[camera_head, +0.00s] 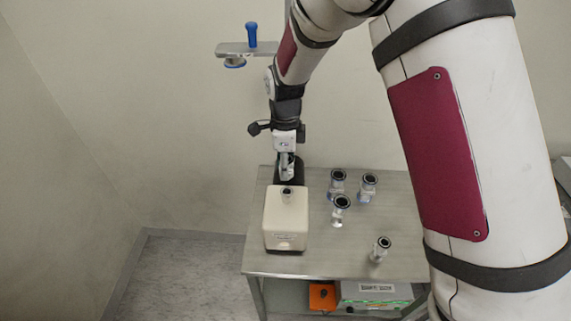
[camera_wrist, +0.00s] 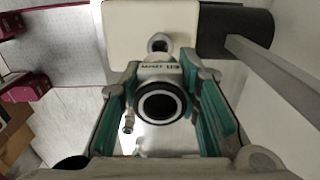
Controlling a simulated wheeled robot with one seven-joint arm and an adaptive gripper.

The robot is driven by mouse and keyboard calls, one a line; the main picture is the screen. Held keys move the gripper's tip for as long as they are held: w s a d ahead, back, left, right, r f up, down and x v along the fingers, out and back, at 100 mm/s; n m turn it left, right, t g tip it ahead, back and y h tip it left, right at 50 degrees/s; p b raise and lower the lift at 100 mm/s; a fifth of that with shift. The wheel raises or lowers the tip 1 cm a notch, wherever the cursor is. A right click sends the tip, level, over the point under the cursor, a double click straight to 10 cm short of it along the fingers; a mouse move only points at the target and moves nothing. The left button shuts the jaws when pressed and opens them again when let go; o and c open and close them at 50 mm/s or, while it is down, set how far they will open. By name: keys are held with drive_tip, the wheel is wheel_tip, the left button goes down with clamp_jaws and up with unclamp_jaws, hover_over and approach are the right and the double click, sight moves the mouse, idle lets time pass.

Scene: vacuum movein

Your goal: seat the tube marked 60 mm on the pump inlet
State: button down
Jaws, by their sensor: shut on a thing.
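My gripper (camera_head: 286,168) is shut on a clear-and-metal tube, with green pads on both sides of it in the wrist view (camera_wrist: 160,88). The held tube (camera_wrist: 159,71) shows its dark-ringed open end towards the wrist camera. Dark lettering on its side is too small to read surely. The pump (camera_head: 286,222) is a cream box with a black rear part, on the table's left side. Its inlet (camera_head: 287,194) is a small round port on top. The inlet shows just beyond the tube in the wrist view (camera_wrist: 159,43); the tube appears apart from it.
Several other tubes stand on the metal table (camera_head: 325,262), right of the pump: two at the back (camera_head: 337,186), one in the middle (camera_head: 340,211), one in front (camera_head: 379,251). A blue-handled bracket (camera_head: 245,48) is at the wall. An orange box (camera_head: 322,296) lies below.

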drive_tip(key=b, duration=0.2)
hover_over(285, 191)
drive_tip(key=shift+f, duration=2.15)
drive_tip(key=shift+s+f, duration=0.1)
drive_tip(key=shift+f, duration=0.8)
drive_tip(key=shift+f, duration=0.55)
idle(0.4)
drive_tip(key=c, duration=1.1)
unclamp_jaws()
wheel_tip(285, 191, up, 12)
